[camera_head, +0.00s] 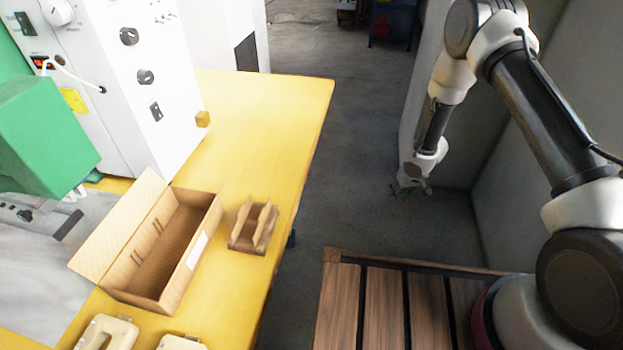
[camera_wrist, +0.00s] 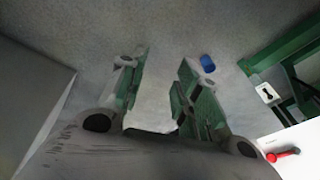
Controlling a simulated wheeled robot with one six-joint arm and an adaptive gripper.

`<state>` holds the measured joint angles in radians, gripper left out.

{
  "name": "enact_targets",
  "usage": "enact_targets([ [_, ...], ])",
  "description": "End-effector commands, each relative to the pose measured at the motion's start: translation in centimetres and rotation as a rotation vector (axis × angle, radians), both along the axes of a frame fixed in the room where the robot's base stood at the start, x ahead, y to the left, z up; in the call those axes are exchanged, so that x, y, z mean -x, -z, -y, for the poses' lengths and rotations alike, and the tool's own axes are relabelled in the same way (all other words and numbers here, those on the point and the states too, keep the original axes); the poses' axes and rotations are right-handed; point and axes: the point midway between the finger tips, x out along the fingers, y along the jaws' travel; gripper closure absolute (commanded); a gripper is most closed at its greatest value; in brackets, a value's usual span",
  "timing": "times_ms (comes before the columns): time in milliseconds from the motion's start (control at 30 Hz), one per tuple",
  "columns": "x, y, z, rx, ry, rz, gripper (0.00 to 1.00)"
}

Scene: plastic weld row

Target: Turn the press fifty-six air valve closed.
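My gripper (camera_head: 415,182) hangs low over the floor at the right in the head view, apart from the yellow table. In the wrist view its two fingers (camera_wrist: 162,82) are spread with nothing between them, so it is open and empty. A small red handle (camera_wrist: 284,155) lies roughly crosswise on a white surface at the lower right edge of the wrist view, outside the right finger. It looks like a valve lever, but I cannot read any label or tell which press it belongs to. No such red lever is clear in the head view.
A green frame (camera_wrist: 275,50) with a white plate (camera_wrist: 268,94) stands right of my gripper. A small blue object (camera_wrist: 207,63) is beyond the right finger. The yellow table (camera_head: 300,110) holds a white machine (camera_head: 150,90), an open box (camera_head: 190,262) and a wooden holder (camera_head: 240,243).

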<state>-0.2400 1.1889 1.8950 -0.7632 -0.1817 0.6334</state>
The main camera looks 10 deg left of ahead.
Motion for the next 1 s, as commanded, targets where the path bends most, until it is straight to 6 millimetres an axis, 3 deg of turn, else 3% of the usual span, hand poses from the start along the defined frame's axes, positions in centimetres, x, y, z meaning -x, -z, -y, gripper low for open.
enact_targets([
  [33,0.4,3.1,-2.2,-0.074,0.000,-0.001,0.67],
  [100,0.8,6.1,-5.9,-0.213,0.009,0.002,0.67],
  [167,1.3,7.9,-9.3,-0.351,0.023,-0.007,0.67],
  [233,1.6,8.3,-13.0,-0.517,0.045,-0.030,0.67],
  [333,1.1,5.9,-17.7,-0.754,0.070,-0.076,0.67],
  [400,0.4,2.5,-20.4,-0.906,0.078,-0.117,0.67],
  [500,0.7,-1.4,-22.8,-1.082,0.102,-0.218,0.67],
  [600,1.4,-4.1,-23.7,-1.196,0.152,-0.323,0.67],
  [767,1.3,-4.6,-24.6,-1.227,0.211,-0.385,0.67],
  [1000,1.2,-3.8,-28.3,-1.225,0.210,-0.385,0.67],
])
